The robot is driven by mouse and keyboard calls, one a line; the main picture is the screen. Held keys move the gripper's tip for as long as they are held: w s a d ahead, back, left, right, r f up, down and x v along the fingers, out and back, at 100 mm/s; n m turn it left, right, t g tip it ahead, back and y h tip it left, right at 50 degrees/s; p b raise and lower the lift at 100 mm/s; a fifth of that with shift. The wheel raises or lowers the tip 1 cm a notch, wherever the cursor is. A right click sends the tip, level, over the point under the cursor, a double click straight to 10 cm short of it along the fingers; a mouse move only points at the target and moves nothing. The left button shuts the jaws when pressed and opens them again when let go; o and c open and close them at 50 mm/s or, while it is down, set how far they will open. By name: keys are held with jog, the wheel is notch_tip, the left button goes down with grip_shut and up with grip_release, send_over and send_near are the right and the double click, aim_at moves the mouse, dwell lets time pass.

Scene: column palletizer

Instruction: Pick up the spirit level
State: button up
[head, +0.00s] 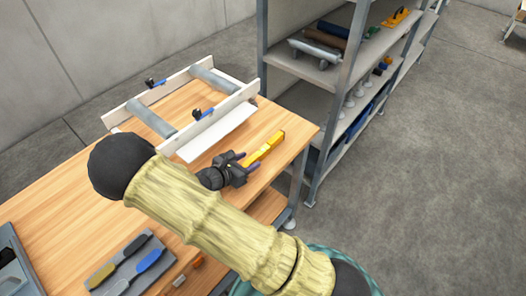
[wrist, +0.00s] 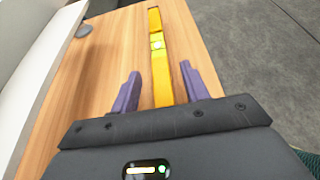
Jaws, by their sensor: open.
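The yellow spirit level (head: 264,148) lies on the wooden workbench, near its right corner. In the wrist view the spirit level (wrist: 157,50) runs away from me, with a bright green vial near its middle. My gripper (head: 238,163) is open and sits at the near end of the level. In the wrist view my gripper's two purple fingers (wrist: 160,82) stand apart, with the near part of the level showing between them, closer to the right finger. Whether the fingers are level with it in height, I cannot tell. The near tip of the level is hidden by my gripper body.
A white frame with grey rollers (head: 184,108) stands at the back of the workbench (head: 70,205). A metal shelf rack (head: 345,70) stands just beyond the bench. Floor on the right is clear.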

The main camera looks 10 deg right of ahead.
aim_at(263, 152)
jog(key=x, duration=0.2)
jog(key=shift+w+d+f, duration=0.15)
jog(key=shift+w+d, duration=0.05)
jog(key=shift+d, duration=0.1)
grip_shut()
